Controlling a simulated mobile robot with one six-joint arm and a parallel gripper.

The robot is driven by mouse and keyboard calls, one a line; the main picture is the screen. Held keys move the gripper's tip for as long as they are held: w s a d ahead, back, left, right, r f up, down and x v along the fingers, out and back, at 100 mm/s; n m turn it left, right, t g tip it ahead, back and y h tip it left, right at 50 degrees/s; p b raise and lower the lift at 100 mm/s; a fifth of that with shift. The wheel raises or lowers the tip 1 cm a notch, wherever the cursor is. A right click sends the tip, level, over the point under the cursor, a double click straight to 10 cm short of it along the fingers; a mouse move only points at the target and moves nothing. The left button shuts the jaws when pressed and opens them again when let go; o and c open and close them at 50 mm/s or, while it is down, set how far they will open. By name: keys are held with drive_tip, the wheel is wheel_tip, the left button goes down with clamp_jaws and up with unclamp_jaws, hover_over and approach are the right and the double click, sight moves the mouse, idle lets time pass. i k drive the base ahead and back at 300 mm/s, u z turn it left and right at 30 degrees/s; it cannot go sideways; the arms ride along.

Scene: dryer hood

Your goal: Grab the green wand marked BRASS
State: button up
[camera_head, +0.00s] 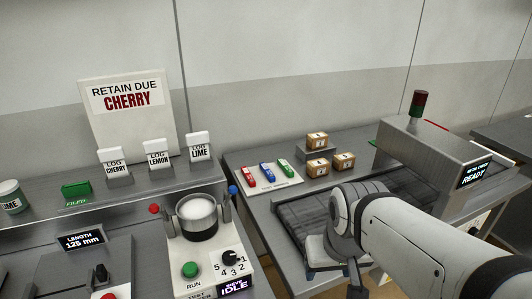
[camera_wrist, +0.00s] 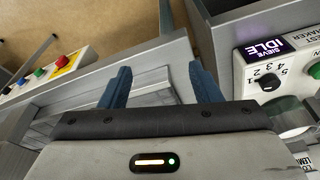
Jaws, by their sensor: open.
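A green wand (camera_head: 286,167) lies on a small white card (camera_head: 283,188), to the right of a blue wand (camera_head: 267,171) and a red wand (camera_head: 249,177). Each wand has a pale label, too small to read. The card rests on the metal bench left of the conveyor. My gripper (camera_wrist: 160,76) is open and empty, its two dark blue fingers apart in the wrist view. In the head view my arm reaches in from the lower right, with its end low over the conveyor's front, nearer than the wands. The wands are not recognisable in the wrist view.
Several small brown boxes (camera_head: 317,167) stand right of the wands, one on a raised block. A dark conveyor (camera_head: 300,214) runs into a metal detector housing (camera_head: 430,150) reading READY. A sieve machine (camera_head: 197,217) stands left, its panel (camera_wrist: 268,62) showing IDLE.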

sight(288, 171)
drive_tip(key=u, duration=1.4)
drive_tip(key=k, duration=0.9)
drive_tip(key=z, duration=0.75)
drive_tip(key=i, duration=1)
drive_tip(key=z, duration=0.05)
